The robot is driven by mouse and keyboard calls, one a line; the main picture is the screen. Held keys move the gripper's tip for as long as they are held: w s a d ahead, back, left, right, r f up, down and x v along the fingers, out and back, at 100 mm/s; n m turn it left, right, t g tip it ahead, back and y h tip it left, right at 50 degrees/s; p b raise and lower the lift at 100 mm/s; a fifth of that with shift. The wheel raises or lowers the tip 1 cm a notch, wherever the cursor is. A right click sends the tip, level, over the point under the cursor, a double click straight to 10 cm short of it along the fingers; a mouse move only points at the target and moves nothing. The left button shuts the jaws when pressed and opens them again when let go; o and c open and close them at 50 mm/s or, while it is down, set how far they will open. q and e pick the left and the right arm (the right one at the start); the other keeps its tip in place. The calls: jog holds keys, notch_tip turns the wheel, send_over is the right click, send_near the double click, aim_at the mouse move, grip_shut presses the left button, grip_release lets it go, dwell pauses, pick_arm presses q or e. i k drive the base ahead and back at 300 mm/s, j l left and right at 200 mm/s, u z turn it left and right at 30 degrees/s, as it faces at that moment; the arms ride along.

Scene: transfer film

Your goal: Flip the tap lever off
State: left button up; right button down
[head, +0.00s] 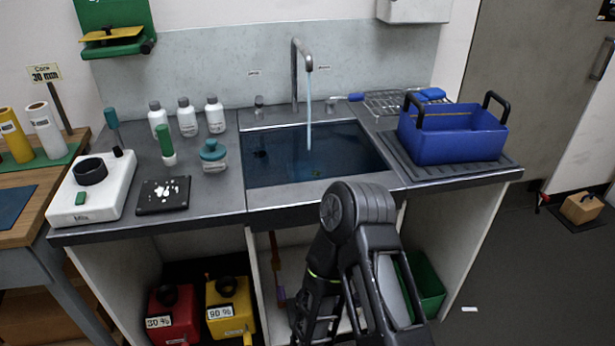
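The tap (296,75) is a grey upright pipe with a bent spout behind the sink (375,160). A pale blue stream of water (309,125) runs from its spout into the dark blue water in the basin. A small fitting (259,104) stands left of the tap and another (331,104) stands right of it, each below a small wall label. A blue-ended handle (356,97) lies just right of the right fitting; I cannot tell whether it is the tap lever. A dark arm of mine rises in front of the sink. Neither gripper shows.
A blue crate (455,142) with black handles stands on the ridged drainer right of the sink, before a wire rack (390,103). White bottles (186,116), a white mixer (92,188) and a black scale (163,195) occupy the left counter. Red and yellow canisters stand below.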

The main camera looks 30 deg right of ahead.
aim_at(354, 97)
jog(key=z, duration=1.25)
jog(key=i+l, duration=0.2)
jog(key=i, duration=0.25)
jog(key=i+l, duration=0.15)
jog(key=i+l+u, duration=0.1)
jog(key=i, duration=0.3)
jog(key=u, duration=1.15)
